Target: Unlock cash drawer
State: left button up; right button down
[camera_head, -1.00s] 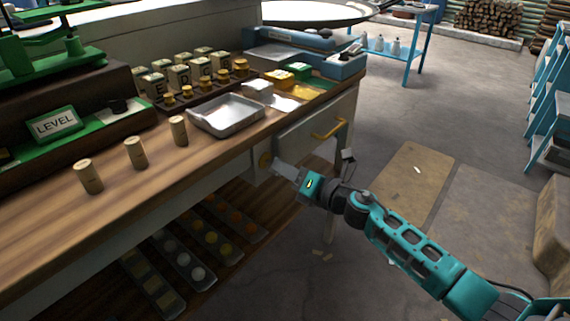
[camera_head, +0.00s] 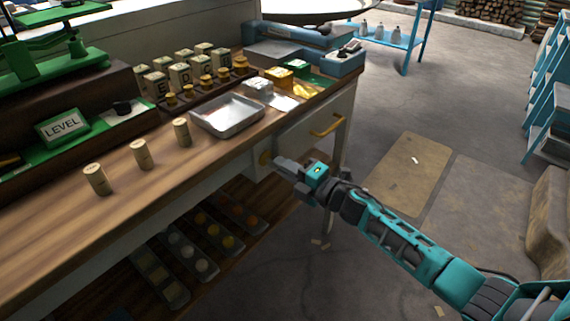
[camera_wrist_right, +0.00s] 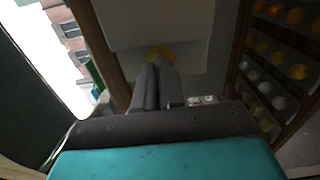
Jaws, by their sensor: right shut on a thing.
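The cash drawer (camera_head: 300,140) has a grey front with a yellow handle (camera_head: 327,126) and sits closed under the right end of the counter. A round brass lock (camera_head: 265,157) is on the panel left of the drawer; it also shows in the right wrist view (camera_wrist_right: 160,53). My right gripper (camera_head: 280,163) is at the lock, its fingers pointing at the brass face. In the right wrist view my right gripper (camera_wrist_right: 157,68) has its fingers close together over the lower part of the lock. What it grips is hidden between the fingers. My left gripper is out of view.
On the wooden counter (camera_head: 75,220) stand a metal tray (camera_head: 228,115), several wooden cylinders (camera_head: 141,154) and lettered blocks (camera_head: 180,77). A lower shelf holds racks of coloured discs (camera_head: 200,264). Open floor (camera_head: 400,180) lies right of the counter.

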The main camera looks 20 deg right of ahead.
jog(key=shift+m, duration=0.3)
jog(key=c, duration=1.2)
grip_release()
jog(key=shift+c, duration=0.2)
jog(key=v, duration=1.3)
jog(key=shift+p, duration=0.3)
jog(key=shift+w, duration=0.1)
